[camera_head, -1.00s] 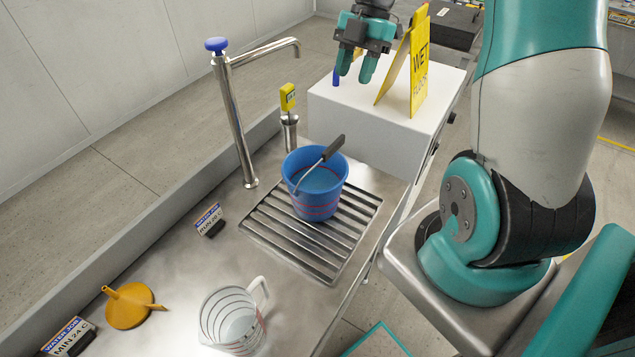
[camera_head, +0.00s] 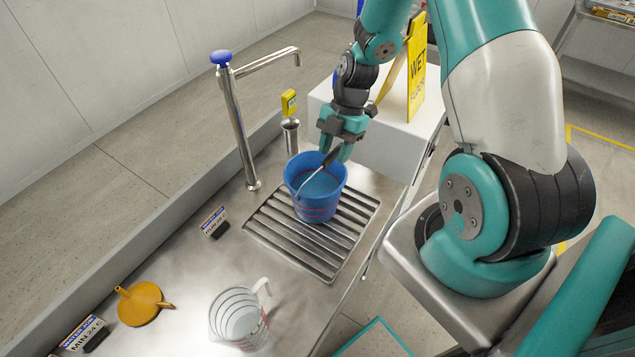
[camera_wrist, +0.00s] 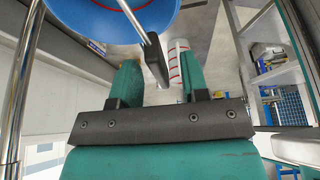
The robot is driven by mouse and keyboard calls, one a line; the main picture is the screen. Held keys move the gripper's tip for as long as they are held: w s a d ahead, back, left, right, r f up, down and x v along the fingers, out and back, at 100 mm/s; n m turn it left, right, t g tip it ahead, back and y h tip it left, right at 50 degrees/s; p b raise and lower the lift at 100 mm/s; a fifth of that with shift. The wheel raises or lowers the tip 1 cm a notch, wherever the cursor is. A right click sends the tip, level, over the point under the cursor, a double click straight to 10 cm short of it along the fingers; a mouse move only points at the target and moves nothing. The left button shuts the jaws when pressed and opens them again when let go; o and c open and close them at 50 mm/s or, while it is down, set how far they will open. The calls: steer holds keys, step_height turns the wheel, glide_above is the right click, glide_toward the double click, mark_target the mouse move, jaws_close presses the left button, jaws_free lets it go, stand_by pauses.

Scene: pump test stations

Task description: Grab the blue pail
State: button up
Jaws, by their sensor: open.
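The blue pail (camera_head: 318,198) stands upright on the slatted drain grate (camera_head: 285,243), with red lines on its side and liquid inside. Its handle is tilted up toward the back right and ends in a dark grip (camera_head: 331,157). My gripper (camera_head: 335,150) is open above the pail's back rim, its fingers on either side of the dark grip. In the wrist view the dark grip (camera_wrist: 156,60) lies between the two teal fingers (camera_wrist: 160,82), apart from both. The pail also shows there at the top (camera_wrist: 105,15).
A tap with a blue knob (camera_head: 229,110) rises left of the pail. A yellow gauge (camera_head: 289,102) stands behind it. A measuring jug (camera_head: 238,318) and a yellow funnel (camera_head: 142,303) stand in front. A yellow wet-floor sign (camera_head: 417,70) stands on the white box (camera_head: 396,148) behind.

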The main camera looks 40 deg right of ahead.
steer(key=shift+x, duration=0.95)
jaws_close()
steer(key=shift+w+r, duration=0.1)
stand_by(0.6)
